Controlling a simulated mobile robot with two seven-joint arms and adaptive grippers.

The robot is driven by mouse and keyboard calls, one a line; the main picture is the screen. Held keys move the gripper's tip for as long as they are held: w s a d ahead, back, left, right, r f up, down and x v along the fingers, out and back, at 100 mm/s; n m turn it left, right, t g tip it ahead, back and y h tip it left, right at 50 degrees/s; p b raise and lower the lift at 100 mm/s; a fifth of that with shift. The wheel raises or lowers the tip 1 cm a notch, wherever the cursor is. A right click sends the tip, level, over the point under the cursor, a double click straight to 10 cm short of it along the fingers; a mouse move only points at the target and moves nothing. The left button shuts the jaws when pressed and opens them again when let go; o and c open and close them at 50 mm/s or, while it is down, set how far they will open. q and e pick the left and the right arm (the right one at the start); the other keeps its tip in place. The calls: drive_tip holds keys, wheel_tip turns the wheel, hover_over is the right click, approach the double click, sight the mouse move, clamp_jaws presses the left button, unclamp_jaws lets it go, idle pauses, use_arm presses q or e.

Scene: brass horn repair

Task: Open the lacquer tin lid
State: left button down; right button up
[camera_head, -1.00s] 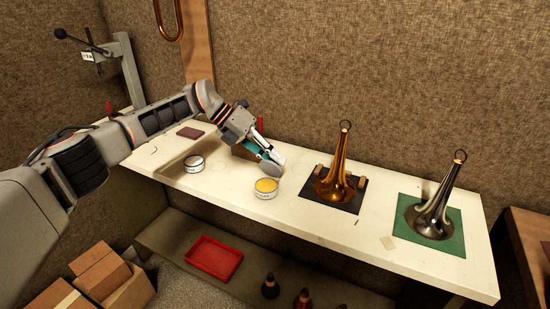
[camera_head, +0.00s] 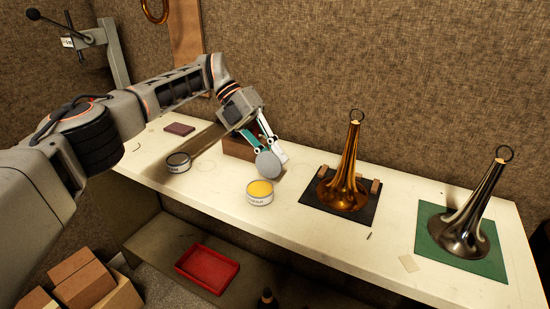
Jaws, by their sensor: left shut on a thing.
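The lacquer tin (camera_head: 260,194) is a short white-labelled can standing upright on the bench. Its top is uncovered and shows yellow contents. My left gripper (camera_head: 267,150) is shut on a round grey lid (camera_head: 268,165). The lid is steeply tilted, its flat face towards my view, just behind and above the tin and apart from it. The part of the lid between the fingers is hidden. My right gripper is out of view.
A second tin (camera_head: 178,163) with a dark top stands left on the pale bench (camera_head: 215,195). A wooden block (camera_head: 238,146) is behind my gripper. A brass horn (camera_head: 348,180) and a silvery horn (camera_head: 468,222) stand on mats to the right.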

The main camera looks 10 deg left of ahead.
use_arm(q)
drive_tip(key=shift+s+f, duration=0.1)
drive_tip(key=c, duration=2)
unclamp_jaws()
drive_tip(key=shift+c, duration=0.2)
drive_tip(key=r, duration=0.9)
drive_tip(key=shift+s+d+r, duration=0.1)
drive_tip(key=shift+d+r, duration=0.1)
drive_tip(key=shift+r, duration=0.4)
drive_tip(key=shift+a, duration=0.15)
drive_tip(key=shift+c, duration=0.5)
